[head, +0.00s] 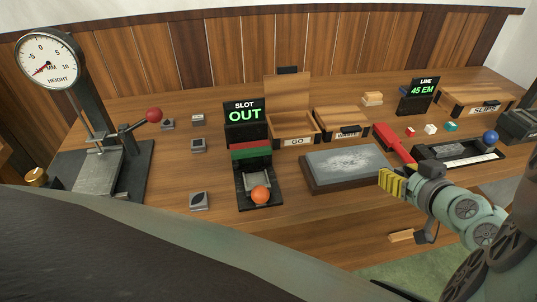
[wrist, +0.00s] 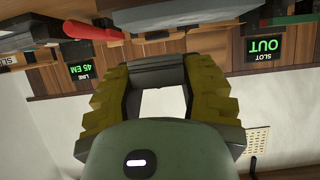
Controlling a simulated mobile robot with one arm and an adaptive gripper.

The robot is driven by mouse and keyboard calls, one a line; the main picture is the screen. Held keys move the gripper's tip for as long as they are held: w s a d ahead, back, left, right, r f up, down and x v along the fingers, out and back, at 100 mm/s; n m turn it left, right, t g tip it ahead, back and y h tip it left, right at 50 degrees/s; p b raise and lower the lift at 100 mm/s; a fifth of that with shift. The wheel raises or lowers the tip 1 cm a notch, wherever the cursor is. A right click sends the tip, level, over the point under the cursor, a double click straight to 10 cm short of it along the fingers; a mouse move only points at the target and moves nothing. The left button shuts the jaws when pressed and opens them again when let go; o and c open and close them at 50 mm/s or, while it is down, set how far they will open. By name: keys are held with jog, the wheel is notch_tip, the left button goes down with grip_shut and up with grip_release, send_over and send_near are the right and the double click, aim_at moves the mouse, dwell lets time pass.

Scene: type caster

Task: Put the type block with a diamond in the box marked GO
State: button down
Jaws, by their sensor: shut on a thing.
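My gripper (head: 389,184), with yellow ribbed fingers, is at the right, past the front right corner of the stone slab. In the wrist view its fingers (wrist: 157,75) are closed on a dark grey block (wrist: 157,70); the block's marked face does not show. The box marked GO (head: 297,141) stands at the back middle with its lid raised, left of and behind my gripper. Several small type blocks lie at the left, including one at the front (head: 198,201) and one further back (head: 198,145). Their marks are too small to read surely.
A slot gauge reading OUT (head: 245,113) with an orange ball stands left of the slab (head: 349,168). A closed box (head: 342,122) is right of GO. A red-handled tool (head: 393,143) and a tray (head: 458,151) are near my arm. A dial gauge (head: 48,60) stands left.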

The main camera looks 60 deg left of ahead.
jog(key=p, duration=0.5)
send_over(349, 160)
jog(key=shift+s+d+f, duration=0.1)
jog(key=shift+d+f, duration=0.3)
jog(key=shift+f, duration=0.05)
jog(key=shift+a, duration=0.5)
jog(key=shift+d+f+b, duration=0.1)
jog(key=shift+f+b, duration=0.35)
jog(key=shift+f, duration=1.25)
jog(key=shift+f, duration=0.15)
jog(key=c, duration=0.6)
grip_release()
